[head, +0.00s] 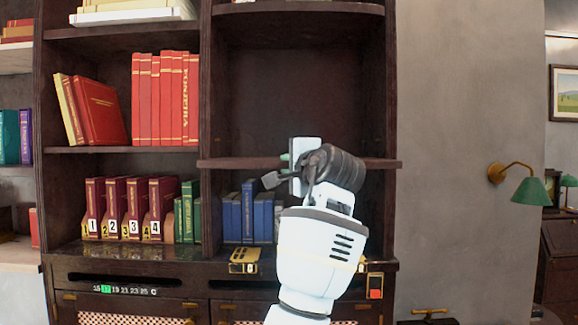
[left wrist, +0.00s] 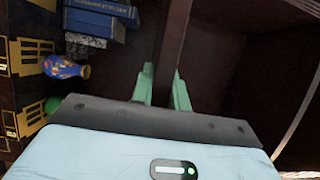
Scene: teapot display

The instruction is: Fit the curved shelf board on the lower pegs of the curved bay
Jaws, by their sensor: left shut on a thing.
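The dark brown shelf board (head: 235,163) lies about level across the right-hand bay (head: 290,90), its ends overlapping the bay's side posts in the head view. My left gripper (head: 296,165) is shut on the board near its middle. In the left wrist view the board (left wrist: 172,45) runs away between the pale green fingertips (left wrist: 163,92). I cannot tell whether the board touches the bay. No pegs can be made out, and the arm hides part of the board. My right gripper is not in view.
Blue books (head: 247,212) stand in the bay below the board. A blue vase (left wrist: 63,67) shows in the left wrist view. A wall lamp (head: 520,185) is at the right. The bay space above the board is empty.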

